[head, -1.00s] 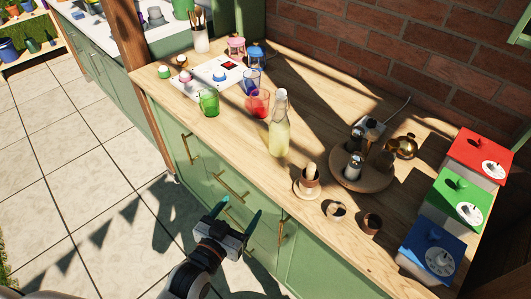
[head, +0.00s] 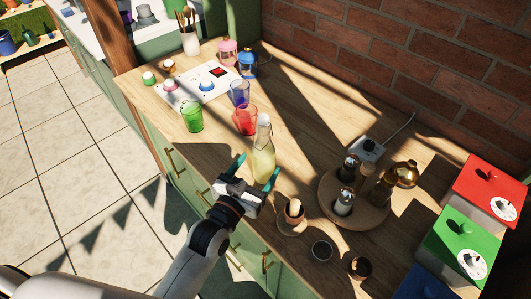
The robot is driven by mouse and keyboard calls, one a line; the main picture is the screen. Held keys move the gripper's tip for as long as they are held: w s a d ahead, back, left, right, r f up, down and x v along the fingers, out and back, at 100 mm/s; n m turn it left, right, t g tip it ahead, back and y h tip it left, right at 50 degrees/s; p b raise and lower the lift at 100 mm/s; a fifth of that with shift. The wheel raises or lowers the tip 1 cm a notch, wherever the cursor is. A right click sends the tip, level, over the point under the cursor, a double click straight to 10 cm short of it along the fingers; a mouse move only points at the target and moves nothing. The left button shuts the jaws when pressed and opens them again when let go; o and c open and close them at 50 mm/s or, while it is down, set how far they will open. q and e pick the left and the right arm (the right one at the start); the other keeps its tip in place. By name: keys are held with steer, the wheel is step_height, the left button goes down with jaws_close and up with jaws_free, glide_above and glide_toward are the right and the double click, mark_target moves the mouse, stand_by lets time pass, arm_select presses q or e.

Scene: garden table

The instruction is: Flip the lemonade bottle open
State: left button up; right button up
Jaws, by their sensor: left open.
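The lemonade bottle (head: 263,160) stands upright on the wooden counter (head: 300,130). It is clear glass with pale yellow liquid and a whitish stopper at its neck; I cannot make out the stopper's details. My left gripper (head: 256,172) is open at the counter's front edge. Its two teal fingers are spread, one to the left of the bottle's lower part and one to the right. I cannot tell whether they touch the glass. My right gripper is not in view.
A red glass (head: 246,120), a blue glass (head: 239,93) and a green glass (head: 193,118) stand left of the bottle. A round wooden tray (head: 335,212) with shakers is farther right.

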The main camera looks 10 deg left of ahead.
mark_target(258, 166)
arm_select(q)
steer(key=x, duration=0.4)
steer(key=shift+w, duration=0.15)
steer(key=shift+w+d, duration=0.15)
steer(key=shift+w, duration=0.15)
steer(key=shift+w+d, duration=0.1)
steer(key=shift+w, duration=0.2)
steer(key=shift+c, duration=0.4)
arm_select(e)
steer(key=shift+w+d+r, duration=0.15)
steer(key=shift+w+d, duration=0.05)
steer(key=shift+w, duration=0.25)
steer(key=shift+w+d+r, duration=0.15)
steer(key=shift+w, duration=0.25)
arm_select(q)
steer(key=c, duration=1.4)
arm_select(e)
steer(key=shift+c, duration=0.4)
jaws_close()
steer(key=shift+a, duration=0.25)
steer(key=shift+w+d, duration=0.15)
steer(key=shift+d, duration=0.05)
